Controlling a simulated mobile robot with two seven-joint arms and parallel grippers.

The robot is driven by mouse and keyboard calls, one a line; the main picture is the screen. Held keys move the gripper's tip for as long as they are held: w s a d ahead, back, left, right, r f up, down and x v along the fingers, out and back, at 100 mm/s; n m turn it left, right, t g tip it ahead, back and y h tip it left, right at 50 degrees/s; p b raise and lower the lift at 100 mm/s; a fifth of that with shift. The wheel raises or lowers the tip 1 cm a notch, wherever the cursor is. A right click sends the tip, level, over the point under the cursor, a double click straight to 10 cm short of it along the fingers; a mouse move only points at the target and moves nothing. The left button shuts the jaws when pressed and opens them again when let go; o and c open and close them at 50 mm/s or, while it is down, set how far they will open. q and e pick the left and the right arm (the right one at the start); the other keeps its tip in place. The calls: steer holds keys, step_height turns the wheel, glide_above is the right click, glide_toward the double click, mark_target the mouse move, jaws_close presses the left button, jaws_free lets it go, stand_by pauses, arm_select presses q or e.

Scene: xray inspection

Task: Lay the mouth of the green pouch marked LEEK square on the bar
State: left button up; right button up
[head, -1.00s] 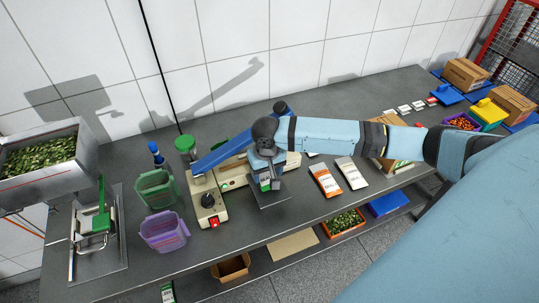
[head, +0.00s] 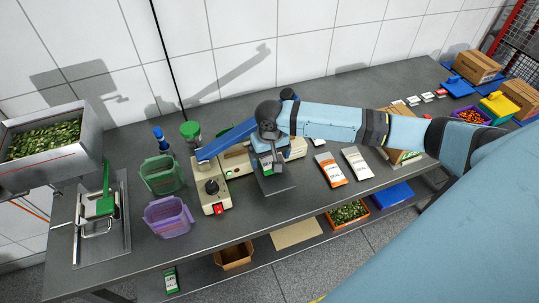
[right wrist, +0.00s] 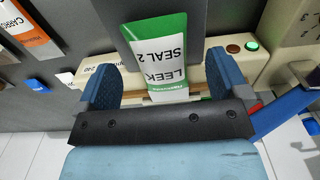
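The green and white LEEK pouch (right wrist: 158,55), printed "SEAL 2", lies face up in the right wrist view. Its near end lies at the sealer's bar (right wrist: 195,95); the exact contact and angle there are partly hidden by my gripper. My right gripper (right wrist: 163,75) is open, with one blue finger on each side of the pouch and a visible gap on both sides. In the head view my right gripper (head: 268,165) hangs over the beige sealer (head: 212,198) and hides most of the pouch. The sealer's blue lever (head: 225,143) is raised. My left gripper is out of view.
A grey plate (head: 278,184) sits in front of the sealer. A purple bin (head: 168,218) and a green bin (head: 162,175) stand left. An orange-marked pouch (head: 330,170) and a grey-marked pouch (head: 357,163) lie right. A green light (right wrist: 251,45) is lit on the sealer.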

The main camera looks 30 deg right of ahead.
steer(key=shift+r, duration=0.2)
step_height(320, 180, up, 13)
steer(key=s+a+f+n+t+y, duration=0.1)
steer(key=s+a+f+n, duration=0.1)
steer(key=s+a+f, duration=0.3)
steer(key=s+a+f+n+t+y, duration=0.1)
steer(key=s+a+f+n+y, duration=0.15)
steer(key=s+a, duration=0.45)
steer(key=s+d+f+t+h, duration=0.1)
steer(key=s+d+h, duration=0.15)
steer(key=s, duration=0.45)
steer(key=s+d+f+h, duration=0.1)
steer(key=s+d, duration=0.3)
steer(key=s, duration=0.3)
steer(key=w+a+f+t+y, duration=0.1)
steer(key=w+a+f+t, duration=0.1)
steer(key=f, duration=0.4)
steer(key=w+a+f+n+t+y, duration=0.1)
steer(key=w+a+f+t+y, duration=0.1)
steer(key=w+a+f+t, duration=0.1)
step_height(320, 180, down, 3)
steer(key=a+t+p, duration=0.1)
steer(key=t, duration=0.1)
steer(key=shift+w+a+t, duration=0.3)
steer(key=shift+w+t, duration=0.05)
steer(key=shift+t, duration=0.05)
